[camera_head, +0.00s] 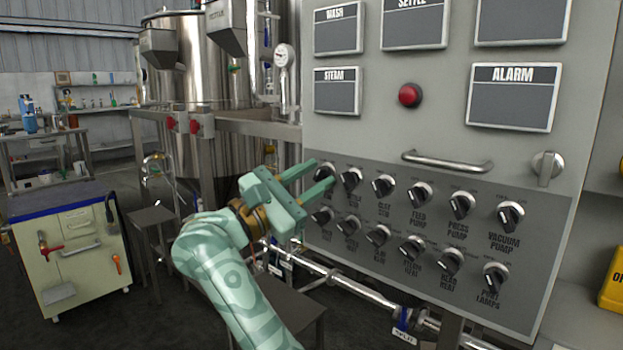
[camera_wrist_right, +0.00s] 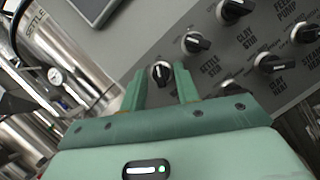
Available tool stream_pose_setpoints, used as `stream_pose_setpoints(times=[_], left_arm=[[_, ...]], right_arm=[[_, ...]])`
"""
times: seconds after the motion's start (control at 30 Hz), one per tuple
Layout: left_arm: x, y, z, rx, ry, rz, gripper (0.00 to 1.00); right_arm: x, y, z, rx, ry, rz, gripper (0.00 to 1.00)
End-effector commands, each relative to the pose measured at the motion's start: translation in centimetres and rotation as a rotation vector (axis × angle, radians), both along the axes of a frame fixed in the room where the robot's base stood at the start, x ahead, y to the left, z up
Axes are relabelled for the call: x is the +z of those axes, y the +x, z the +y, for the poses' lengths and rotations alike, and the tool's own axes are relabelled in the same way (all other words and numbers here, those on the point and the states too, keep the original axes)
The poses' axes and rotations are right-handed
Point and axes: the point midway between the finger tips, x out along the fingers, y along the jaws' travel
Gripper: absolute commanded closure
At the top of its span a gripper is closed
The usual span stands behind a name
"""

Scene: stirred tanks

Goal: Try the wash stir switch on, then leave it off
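The leftmost knob of the upper row (camera_head: 327,168), a black rotary switch, sits on the dark lower part of the grey control panel (camera_head: 425,255). Its label is mostly covered, so I cannot read it as wash stir. My right gripper (camera_head: 322,174) reaches it from the left, its two green fingers apart on either side of the knob. In the right wrist view the same knob (camera_wrist_right: 161,73) lies between the fingertips, with narrow gaps and no clear grip. I cannot tell its setting. My left gripper is out of view.
More knobs fill two rows, including feed pump (camera_head: 420,194). Above are a bar handle (camera_head: 447,163), a red button (camera_head: 410,95) and an alarm plate (camera_head: 513,97). A steel tank (camera_head: 205,75) stands behind.

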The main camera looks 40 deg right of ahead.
Motion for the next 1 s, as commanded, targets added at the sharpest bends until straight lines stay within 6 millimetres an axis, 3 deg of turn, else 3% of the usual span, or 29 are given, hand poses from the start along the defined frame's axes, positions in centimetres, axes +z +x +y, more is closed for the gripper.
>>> stream_pose_setpoints(times=[0.23, 0.37, 0.6, 0.8, 1.0], left_arm=[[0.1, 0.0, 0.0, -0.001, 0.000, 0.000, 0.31], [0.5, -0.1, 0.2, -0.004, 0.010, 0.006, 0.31], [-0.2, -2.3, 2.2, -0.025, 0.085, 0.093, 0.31], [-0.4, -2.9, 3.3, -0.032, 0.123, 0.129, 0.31], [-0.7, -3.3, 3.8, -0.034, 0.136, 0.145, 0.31]], right_arm=[[0.1, 0.0, 0.1, -0.001, -0.002, 0.000, 0.69], [-0.2, 0.1, 1.4, 0.000, 0.000, 0.000, 0.69], [-2.0, 0.9, 7.0, 0.003, 0.002, 0.002, 0.69], [-3.9, 1.6, 11.9, 0.002, 0.001, 0.003, 0.69], [-5.1, 2.0, 14.7, 0.000, 0.000, 0.002, 0.69]])
